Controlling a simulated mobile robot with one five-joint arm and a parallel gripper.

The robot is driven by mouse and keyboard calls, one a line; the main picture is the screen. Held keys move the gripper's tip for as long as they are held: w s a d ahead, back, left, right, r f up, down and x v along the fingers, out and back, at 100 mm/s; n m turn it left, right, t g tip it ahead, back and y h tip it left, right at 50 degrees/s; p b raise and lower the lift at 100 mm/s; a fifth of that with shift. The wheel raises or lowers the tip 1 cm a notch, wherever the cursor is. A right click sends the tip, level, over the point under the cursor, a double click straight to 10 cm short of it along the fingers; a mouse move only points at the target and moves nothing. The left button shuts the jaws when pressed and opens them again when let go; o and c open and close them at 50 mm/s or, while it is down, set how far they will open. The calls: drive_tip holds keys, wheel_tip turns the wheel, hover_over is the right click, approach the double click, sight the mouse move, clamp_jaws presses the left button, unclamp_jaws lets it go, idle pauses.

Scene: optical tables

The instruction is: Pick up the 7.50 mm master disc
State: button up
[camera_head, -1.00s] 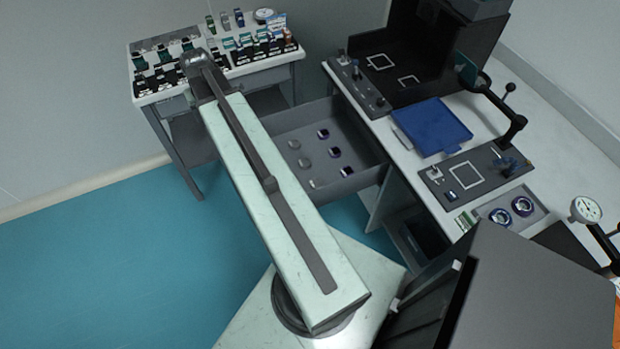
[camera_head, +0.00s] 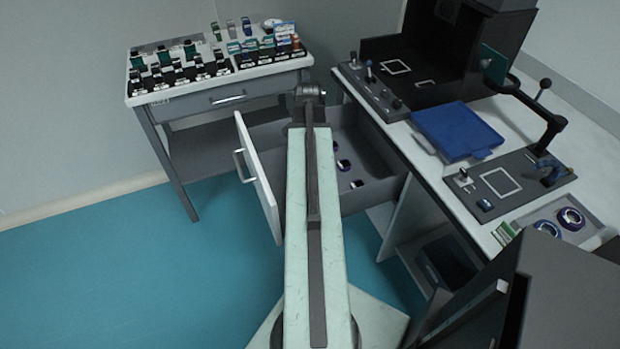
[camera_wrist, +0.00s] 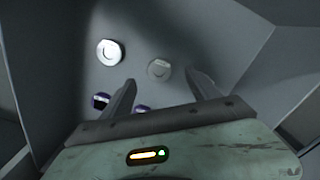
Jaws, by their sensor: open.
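In the wrist view several round discs lie on the floor of a grey drawer. A grey disc (camera_wrist: 159,69) lies between and beyond the tips of my gripper (camera_wrist: 161,77), which is open and empty. A bright, white-rimmed disc (camera_wrist: 110,52) lies to the left. Two dark purple-edged discs, one (camera_wrist: 101,101) left of the left finger and one (camera_wrist: 141,108) between the fingers, are nearer. No size marking is readable, so I cannot tell which is the 7.50 mm master disc. In the head view my arm hides the gripper and part of the drawer.
The open drawer (camera_head: 381,197) has walls around the discs and a pale front panel (camera_head: 258,180). A small table (camera_head: 193,96) with several small items stands behind left. The bench at right carries a blue tray (camera_head: 457,131) and dark fixtures.

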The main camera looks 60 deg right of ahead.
drive_tip(key=f+b, duration=0.5)
drive_tip(key=d+f+b, duration=0.1)
drive_tip(key=f+b, duration=0.1)
drive_tip(key=f, duration=0.1)
drive_tip(key=shift+s+b, duration=0.3)
drive_tip(key=shift+b, duration=0.05)
drive_tip(key=shift+r, duration=0.2)
clamp_jaws()
drive_tip(key=shift+r+p, duration=0.1)
drive_tip(key=shift+p, duration=0.25)
